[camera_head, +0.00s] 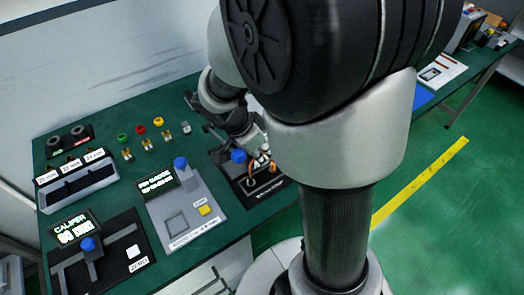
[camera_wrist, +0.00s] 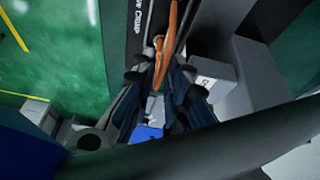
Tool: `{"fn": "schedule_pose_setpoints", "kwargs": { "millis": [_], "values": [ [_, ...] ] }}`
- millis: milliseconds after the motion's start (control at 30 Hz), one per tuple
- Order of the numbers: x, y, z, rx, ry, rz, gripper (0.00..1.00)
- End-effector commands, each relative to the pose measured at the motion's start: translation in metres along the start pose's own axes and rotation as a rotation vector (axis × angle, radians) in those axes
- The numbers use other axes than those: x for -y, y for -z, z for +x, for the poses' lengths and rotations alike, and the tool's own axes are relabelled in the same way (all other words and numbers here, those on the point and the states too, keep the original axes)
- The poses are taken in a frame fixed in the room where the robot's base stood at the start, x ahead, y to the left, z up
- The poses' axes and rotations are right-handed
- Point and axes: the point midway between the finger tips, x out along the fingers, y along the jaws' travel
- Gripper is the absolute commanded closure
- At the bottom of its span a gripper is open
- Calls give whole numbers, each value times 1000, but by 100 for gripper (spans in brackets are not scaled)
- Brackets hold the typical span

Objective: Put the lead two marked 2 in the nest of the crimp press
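The crimp press (camera_head: 262,192) is a black-based unit near the bench's front edge, with a blue knob (camera_head: 239,156). My gripper (camera_head: 258,150) is low over it, partly hidden by my own arm. In the wrist view, my gripper's fingers (camera_wrist: 160,72) converge on an orange lead (camera_wrist: 168,45) and appear shut on it. The lead extends up the picture over the press's black plate (camera_wrist: 138,40). Orange lead also shows below my gripper in the head view (camera_head: 272,168). No mark 2 is readable, and the nest is hidden, so seating cannot be told.
The pin gauge (camera_head: 190,212) stands just left of the press, and the caliper (camera_head: 100,255) is farther left. Grey blocks flank my fingers in the wrist view (camera_wrist: 205,78).

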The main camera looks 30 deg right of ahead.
Motion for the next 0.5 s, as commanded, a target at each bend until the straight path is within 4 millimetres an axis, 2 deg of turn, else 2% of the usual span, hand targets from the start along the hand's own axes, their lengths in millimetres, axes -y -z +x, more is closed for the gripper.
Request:
{"fn": "schedule_pose_setpoints", "kwargs": {
  "millis": [167,500],
  "values": [
    [0,-1,0,1,0,0,72],
    [0,0,-1,1,-1,0,72]
  ]
}}
